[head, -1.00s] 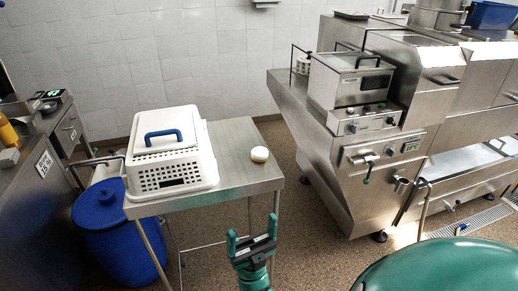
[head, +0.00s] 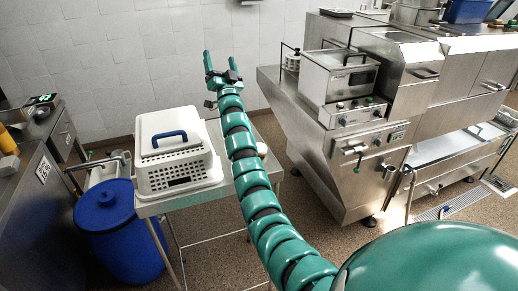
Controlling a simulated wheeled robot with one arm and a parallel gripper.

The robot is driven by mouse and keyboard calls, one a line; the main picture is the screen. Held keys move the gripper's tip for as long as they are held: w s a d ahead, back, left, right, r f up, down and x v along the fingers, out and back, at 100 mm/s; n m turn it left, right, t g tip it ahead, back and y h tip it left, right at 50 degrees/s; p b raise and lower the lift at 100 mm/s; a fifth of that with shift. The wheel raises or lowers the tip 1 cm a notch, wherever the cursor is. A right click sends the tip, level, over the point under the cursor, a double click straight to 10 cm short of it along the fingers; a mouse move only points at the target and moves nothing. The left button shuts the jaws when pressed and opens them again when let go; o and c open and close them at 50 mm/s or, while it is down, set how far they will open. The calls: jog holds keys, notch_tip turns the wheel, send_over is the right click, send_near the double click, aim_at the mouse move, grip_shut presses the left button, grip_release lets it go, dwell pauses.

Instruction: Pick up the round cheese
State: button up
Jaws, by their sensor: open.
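The round cheese (head: 262,149) is a small pale disc on the steel table (head: 216,130), right of the white basket. It is partly hidden behind my green arm. My gripper (head: 218,62) is open and empty. It is raised high, with its fingers pointing up against the tiled wall, well above the cheese in the picture and apart from it.
A white perforated basket with a blue-handled lid (head: 178,157) covers the left part of the table. A blue barrel (head: 118,228) stands at the table's left. Steel kitchen machines (head: 350,130) stand to the right. The floor between table and machines is clear.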

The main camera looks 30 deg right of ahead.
jog(key=w+d+f+m+g+y+p, duration=0.1)
jog(key=w+d+f+m+g+y, duration=0.25)
jog(key=w+f+g, duration=0.65)
jog(key=s+m+g+y+p, duration=0.2)
jog(key=s+m+g, duration=0.2)
jog(key=s+g, duration=1.5)
jog(key=s+f+t+p, duration=0.1)
jog(key=f, duration=0.3)
jog(key=s+d+f+t+p, duration=0.1)
jog(key=s+f+t, duration=0.1)
jog(key=f, duration=0.2)
jog(key=s+f+t+p, duration=0.1)
jog(key=s+f, duration=0.1)
jog(key=f, duration=0.2)
jog(key=shift+d+t+p, duration=0.2)
jog(key=shift+t+p, duration=0.15)
jog(key=shift+t, duration=0.05)
jog(key=f+p, duration=0.3)
jog(key=shift+w+d+f, duration=0.2)
jog(key=shift+f, duration=0.1)
jog(key=shift+d+f, duration=0.15)
jog(key=shift+f, duration=0.9)
